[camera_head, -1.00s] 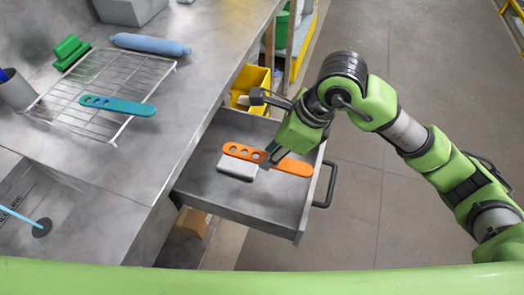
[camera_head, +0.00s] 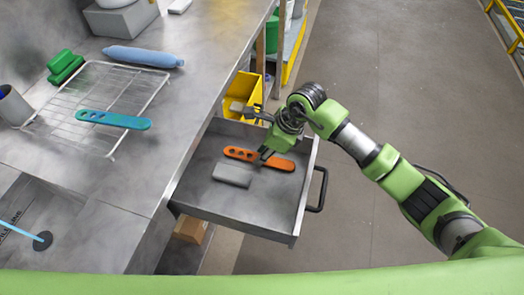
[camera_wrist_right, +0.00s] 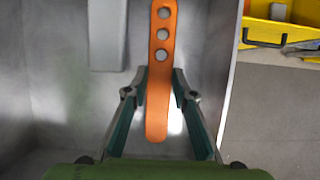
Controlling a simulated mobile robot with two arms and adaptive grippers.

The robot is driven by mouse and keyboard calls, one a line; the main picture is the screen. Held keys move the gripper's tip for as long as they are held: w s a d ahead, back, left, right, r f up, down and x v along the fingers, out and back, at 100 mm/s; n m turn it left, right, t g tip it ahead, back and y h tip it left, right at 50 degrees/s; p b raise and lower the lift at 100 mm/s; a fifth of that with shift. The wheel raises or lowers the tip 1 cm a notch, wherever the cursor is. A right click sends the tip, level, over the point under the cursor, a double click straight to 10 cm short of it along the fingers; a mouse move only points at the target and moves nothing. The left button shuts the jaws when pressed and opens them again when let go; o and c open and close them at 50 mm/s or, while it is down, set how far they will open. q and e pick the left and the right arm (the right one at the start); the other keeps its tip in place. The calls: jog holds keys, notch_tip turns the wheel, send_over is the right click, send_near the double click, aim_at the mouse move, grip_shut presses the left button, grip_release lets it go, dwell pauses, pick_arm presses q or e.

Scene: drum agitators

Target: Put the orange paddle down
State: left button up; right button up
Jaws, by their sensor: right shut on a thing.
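The orange paddle (camera_head: 284,164), with several holes at one end, is inside the open drawer (camera_head: 240,216). It lies flat and looks at or close to the drawer floor; I cannot tell whether it touches. My right gripper (camera_head: 264,154) has its fingers on either side of the paddle's handle, shut on it. The right wrist view shows the paddle (camera_wrist_right: 157,112) between the two fingertips (camera_wrist_right: 160,82), its holed end pointing away. My left gripper is not in view.
A light grey block (camera_head: 232,175) lies in the drawer beside the paddle. A yellow bin (camera_head: 238,92) stands behind the drawer. The counter at left holds a wire rack (camera_head: 128,135), a teal paddle (camera_head: 114,119) and a blue roller (camera_head: 143,57). The drawer's front part is clear.

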jog(key=shift+f, duration=0.1)
jog(key=shift+f, duration=0.2)
jog(key=o, duration=1.1)
jog(key=shift+r, duration=0.1)
jog(key=shift+r, duration=0.2)
jog(key=shift+d+r, duration=0.1)
jog(key=shift+r, duration=0.2)
jog(key=b+v, duration=0.2)
jog(key=v, duration=0.9)
jog(key=shift+r, duration=0.15)
